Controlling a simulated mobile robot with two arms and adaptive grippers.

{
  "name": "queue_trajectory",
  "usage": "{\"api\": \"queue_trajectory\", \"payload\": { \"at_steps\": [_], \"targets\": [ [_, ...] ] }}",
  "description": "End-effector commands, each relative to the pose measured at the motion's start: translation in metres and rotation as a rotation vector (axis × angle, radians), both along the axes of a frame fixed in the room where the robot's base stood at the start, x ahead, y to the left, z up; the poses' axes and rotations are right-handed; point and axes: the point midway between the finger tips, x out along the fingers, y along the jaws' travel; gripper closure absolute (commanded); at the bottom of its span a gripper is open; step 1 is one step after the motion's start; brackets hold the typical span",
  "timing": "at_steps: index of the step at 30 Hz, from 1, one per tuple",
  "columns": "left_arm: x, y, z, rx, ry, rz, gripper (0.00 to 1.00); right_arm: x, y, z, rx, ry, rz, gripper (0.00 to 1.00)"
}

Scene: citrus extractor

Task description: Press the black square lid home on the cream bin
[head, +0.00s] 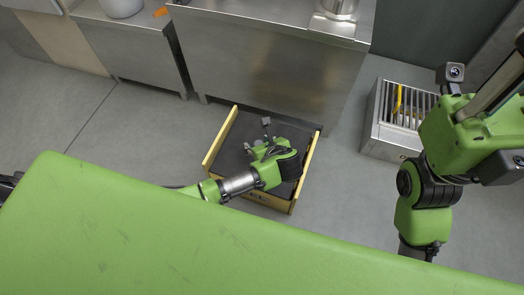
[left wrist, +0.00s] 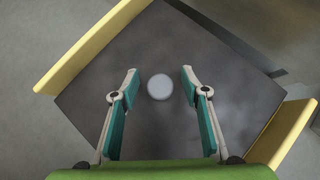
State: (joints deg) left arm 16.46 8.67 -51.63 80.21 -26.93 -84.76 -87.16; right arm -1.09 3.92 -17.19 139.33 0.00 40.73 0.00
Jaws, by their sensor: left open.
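The cream bin (head: 215,143) stands on the floor below me, its raised cream walls also showing at both sides of the left wrist view (left wrist: 92,42). The black square lid (head: 240,131) lies between these walls; whether it is fully seated I cannot tell. In the left wrist view the lid (left wrist: 160,130) fills the middle, with a pale round knob (left wrist: 160,87) on it. My left gripper (left wrist: 160,82) is open, one finger on each side of the knob, apart from it in the picture. In the head view my left arm hides part of the lid. My right gripper is not seen.
Steel cabinets (head: 270,65) stand just behind the bin. A steel box with a slatted top (head: 385,130) and a yellow thing (head: 397,100) on it stands to the right, near my right arm. Grey floor (head: 120,130) is clear to the left.

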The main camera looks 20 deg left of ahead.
Motion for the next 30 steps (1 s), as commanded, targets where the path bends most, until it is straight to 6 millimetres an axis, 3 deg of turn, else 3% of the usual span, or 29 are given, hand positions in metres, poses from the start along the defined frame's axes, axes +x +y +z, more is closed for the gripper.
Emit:
{"api": "queue_trajectory", "payload": {
  "at_steps": [2,6,30],
  "targets": [
    [0.0,0.0,0.0,0.0,0.0,0.0,0.64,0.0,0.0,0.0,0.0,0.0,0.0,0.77],
    [0.0,0.0,0.0,0.0,0.0,0.0,1.0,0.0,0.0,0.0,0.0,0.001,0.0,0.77],
    [-0.001,0.0,-0.01,-0.001,0.003,-0.001,1.0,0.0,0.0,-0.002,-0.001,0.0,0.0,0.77]
  ]
}}
